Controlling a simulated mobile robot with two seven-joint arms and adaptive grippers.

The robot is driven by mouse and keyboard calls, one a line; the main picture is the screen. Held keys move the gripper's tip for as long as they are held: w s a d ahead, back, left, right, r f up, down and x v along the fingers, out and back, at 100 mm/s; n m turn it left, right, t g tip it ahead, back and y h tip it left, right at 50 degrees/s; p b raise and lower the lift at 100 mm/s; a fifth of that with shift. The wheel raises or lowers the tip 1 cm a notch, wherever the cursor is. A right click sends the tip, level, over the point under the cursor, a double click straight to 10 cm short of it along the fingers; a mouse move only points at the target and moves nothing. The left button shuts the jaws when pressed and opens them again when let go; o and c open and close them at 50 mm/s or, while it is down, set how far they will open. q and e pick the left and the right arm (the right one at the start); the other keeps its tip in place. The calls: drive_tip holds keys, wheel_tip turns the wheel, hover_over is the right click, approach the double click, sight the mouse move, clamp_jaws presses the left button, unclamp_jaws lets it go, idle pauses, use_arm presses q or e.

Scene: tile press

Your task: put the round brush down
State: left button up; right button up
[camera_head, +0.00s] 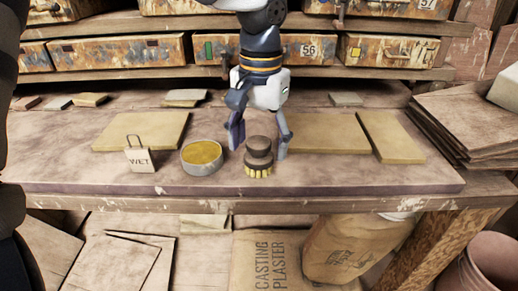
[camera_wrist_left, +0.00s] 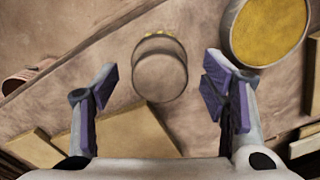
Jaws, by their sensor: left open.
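The round brush (camera_head: 258,152) stands upright on the bench, dark round handle up and yellow bristles down. In the left wrist view its round top (camera_wrist_left: 160,76) lies between the lines of the two fingers, a little past the tips, with bristles just showing at its far edge. My left gripper (camera_head: 260,140) is open above and behind the brush. In the left wrist view its purple-padded fingers (camera_wrist_left: 162,78) are wide apart, with clear gaps to the brush. My right gripper is not in view.
A round tin of yellow material (camera_head: 202,157) stands just left of the brush. A "WET" tag (camera_head: 140,158) stands farther left. Flat tan boards (camera_head: 390,138) lie behind on the bench (camera_head: 330,186). Drawers (camera_head: 390,50) line the back. Stacked sheets (camera_head: 470,120) are at right.

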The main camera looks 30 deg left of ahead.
sight(260, 142)
use_arm(q)
wheel_tip(260, 142, up, 10)
drive_tip(key=shift+d, duration=0.15)
drive_tip(key=shift+r, duration=0.1)
